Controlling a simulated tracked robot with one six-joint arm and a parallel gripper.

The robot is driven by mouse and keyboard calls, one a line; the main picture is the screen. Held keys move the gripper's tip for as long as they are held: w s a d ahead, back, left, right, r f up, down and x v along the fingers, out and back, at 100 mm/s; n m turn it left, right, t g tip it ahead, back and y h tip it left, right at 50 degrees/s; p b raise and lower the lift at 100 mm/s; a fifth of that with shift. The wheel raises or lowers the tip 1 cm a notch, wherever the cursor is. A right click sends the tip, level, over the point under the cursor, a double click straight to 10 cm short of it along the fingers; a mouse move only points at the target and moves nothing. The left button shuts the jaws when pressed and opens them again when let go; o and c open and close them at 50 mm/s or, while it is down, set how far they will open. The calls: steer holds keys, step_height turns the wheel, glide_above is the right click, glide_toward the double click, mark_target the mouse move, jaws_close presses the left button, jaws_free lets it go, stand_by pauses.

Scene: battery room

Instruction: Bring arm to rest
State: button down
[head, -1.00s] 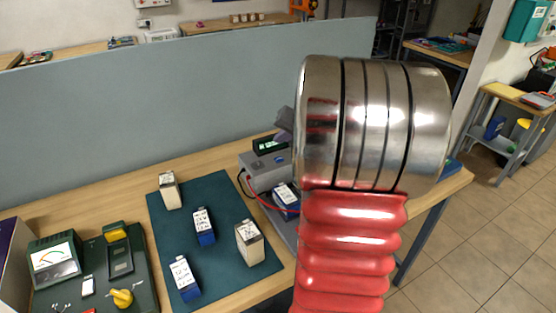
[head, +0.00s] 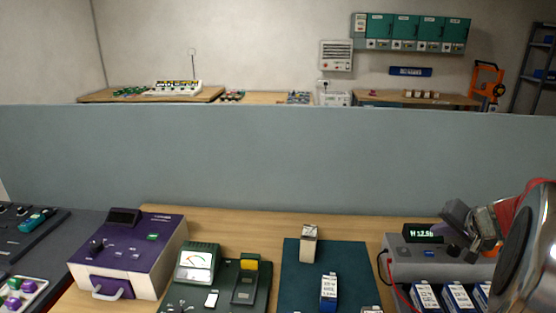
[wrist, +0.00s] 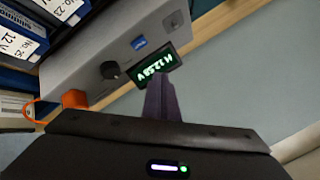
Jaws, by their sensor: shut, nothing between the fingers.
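My arm's shiny metal link stands at the right edge of the head view. My gripper (head: 456,213) shows beside it, just above the right part of the grey charger (head: 408,267), whose green display (head: 423,233) is lit. In the wrist view the purple-grey fingers (wrist: 162,98) of my gripper are together with nothing between them. They point at the charger's lit display (wrist: 160,67), with its black knob to the left. I cannot tell the exact gap between fingers and charger. Several blue batteries (head: 458,297) sit in the charger's front.
A teal mat (head: 297,275) holds a cream battery (head: 309,244) and a blue battery (head: 328,291). A green meter tester (head: 199,262) and a purple machine (head: 143,240) stand to the left. A grey partition (head: 270,160) runs behind the bench. The space above the mat is clear.

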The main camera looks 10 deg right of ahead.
steer(key=s+a+f+n+g, duration=0.1)
steer(key=s+a, duration=0.2)
steer(key=a, duration=0.4)
steer(key=s+a+f+n+g+y, duration=0.1)
steer(key=s+a, duration=0.3)
steer(key=a, duration=0.4)
steer(key=s+a+f+n+g+y, duration=0.1)
steer(key=s+a+g, duration=0.1)
steer(key=a, duration=0.6)
steer(key=shift+s+a+n+g, duration=0.3)
steer(key=shift+s+g, duration=0.1)
steer(key=shift+s, duration=0.3)
steer(key=s+a+r+n, duration=0.2)
steer(key=s+a+n, duration=0.1)
steer(key=a, duration=0.5)
steer(key=s+a+r+n+t, duration=0.1)
steer(key=s+a+r+n, duration=0.2)
steer(key=a, duration=0.6)
steer(key=shift+s+a+n, duration=0.3)
steer(key=shift+s+n, duration=0.4)
steer(key=shift+n, duration=0.2)
